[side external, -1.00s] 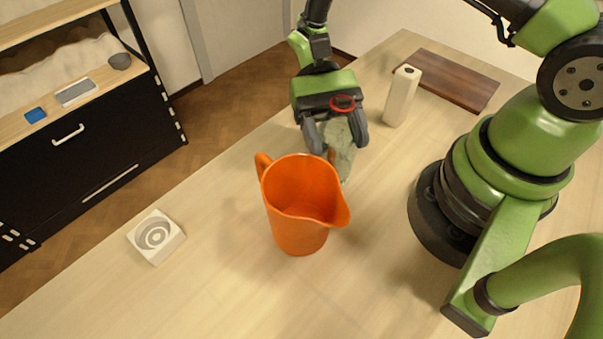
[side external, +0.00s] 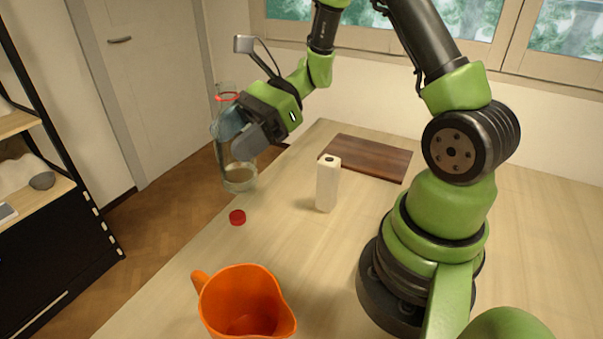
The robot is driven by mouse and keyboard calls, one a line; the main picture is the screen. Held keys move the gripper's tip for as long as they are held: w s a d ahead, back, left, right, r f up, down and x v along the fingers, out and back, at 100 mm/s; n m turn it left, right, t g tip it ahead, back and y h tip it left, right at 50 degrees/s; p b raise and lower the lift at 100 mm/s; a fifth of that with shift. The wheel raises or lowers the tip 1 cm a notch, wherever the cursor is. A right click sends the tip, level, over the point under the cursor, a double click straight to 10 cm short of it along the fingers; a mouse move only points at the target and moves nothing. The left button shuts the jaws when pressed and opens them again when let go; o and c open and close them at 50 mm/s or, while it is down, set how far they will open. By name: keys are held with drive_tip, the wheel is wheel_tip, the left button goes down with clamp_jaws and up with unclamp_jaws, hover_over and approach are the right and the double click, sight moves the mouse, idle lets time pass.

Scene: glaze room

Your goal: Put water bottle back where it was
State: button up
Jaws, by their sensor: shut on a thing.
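A clear water bottle (side external: 239,179) with a red ring at its open neck is held nearly upright near the left edge of the table. My gripper (side external: 237,132) is shut around its middle and hides part of it. A little cloudy content shows low in the bottle. Its base appears above the tabletop, but the exact height cannot be told. A small red cap (side external: 237,217) lies on the table in front of the bottle. An orange pitcher (side external: 243,303) stands nearer the camera, cut off by the bottom edge.
A white carton-like bottle (side external: 327,184) stands right of the cap. A dark wooden board (side external: 369,158) lies at the back of the table (side external: 290,245). A black shelf unit (side external: 60,255) stands off to the left. Table between cap and pitcher is clear.

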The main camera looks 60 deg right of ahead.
drive_tip(key=shift+w+d+r+m+t+h, duration=0.15)
drive_tip(key=shift+d+r+m+t+h, duration=0.2)
drive_tip(key=shift+d+m+t, duration=0.25)
drive_tip(key=shift+w+d+r+m+t+h, duration=0.1)
drive_tip(key=shift+d+r+m+t+h, duration=0.25)
drive_tip(key=shift+d+m+t, duration=0.2)
drive_tip(key=shift+s+a+f+n+g+y, duration=0.45)
drive_tip(key=shift+s+f+n+g, duration=0.15)
drive_tip(key=shift+n+g, duration=0.25)
drive_tip(key=shift+s+a+f+n+g+y, duration=0.45)
drive_tip(key=shift+s+f+n+g, duration=0.1)
drive_tip(key=shift+n+g, duration=0.25)
drive_tip(key=s+d+f+n+g+h, duration=0.1)
drive_tip(key=s+f+n+g, duration=0.4)
drive_tip(key=n+g, duration=0.55)
drive_tip(key=w+d+f+n+g+h, duration=0.25)
drive_tip(key=d+n+g+h, duration=0.4)
drive_tip(key=n+h, duration=0.75)
drive_tip(key=w+d+r+n+t+h, duration=0.2)
drive_tip(key=d+r+n+t+h, duration=0.1)
drive_tip(key=d+n+t+h, duration=0.35)
drive_tip(key=w+d+r+n+t+h, duration=0.2)
drive_tip(key=w+d+n+t+h, duration=0.1)
drive_tip(key=d+n+t+h, duration=0.3)
drive_tip(key=shift+n+g+y, duration=0.6)
drive_tip(key=shift+g+y, duration=0.15)
drive_tip(key=f, duration=0.6)
drive_tip(key=d+f, duration=0.1)
drive_tip(key=f, duration=0.2)
drive_tip(key=shift+s, duration=0.1)
